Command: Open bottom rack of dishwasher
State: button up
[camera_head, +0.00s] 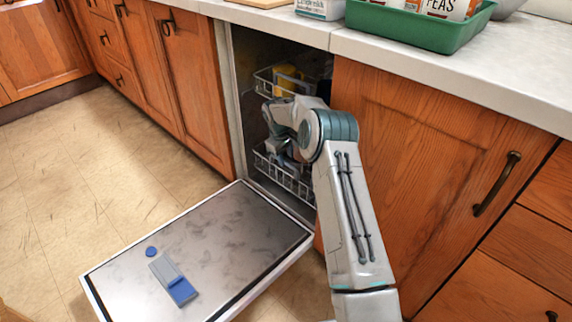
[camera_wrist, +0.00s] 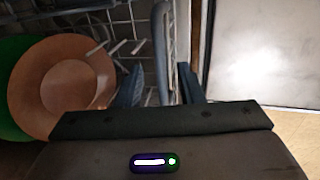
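The dishwasher door (camera_head: 215,232) is folded down flat. The bottom rack (camera_head: 297,187), a pale wire basket, sits inside the dishwasher opening, partly hidden by my arm. In the wrist view, the rack's front rim (camera_wrist: 168,32) runs between the two fingers of my gripper (camera_wrist: 163,82). The fingers are apart, one on each side of the rim, with a visible gap; I cannot tell whether either touches it. In the head view, my gripper is at the rack's front, mostly hidden by my wrist.
A brown round dish (camera_wrist: 62,82) and a green one (camera_wrist: 12,90) lie in the rack. The top rack (camera_head: 265,82) holds a yellow item (camera_head: 290,80). The counter (camera_head: 400,55) overhangs above, and a cabinet (camera_head: 430,150) stands right of the opening. Floor at left is clear.

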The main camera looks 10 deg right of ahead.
jog(key=shift+w+d+f+b, duration=0.1)
jog(key=shift+f+b, duration=0.05)
jog(key=shift+f, duration=0.5)
jog(key=shift+w+d+f+b, duration=0.1)
jog(key=shift+f+b, duration=0.05)
jog(key=shift+f, duration=0.45)
grip_shut()
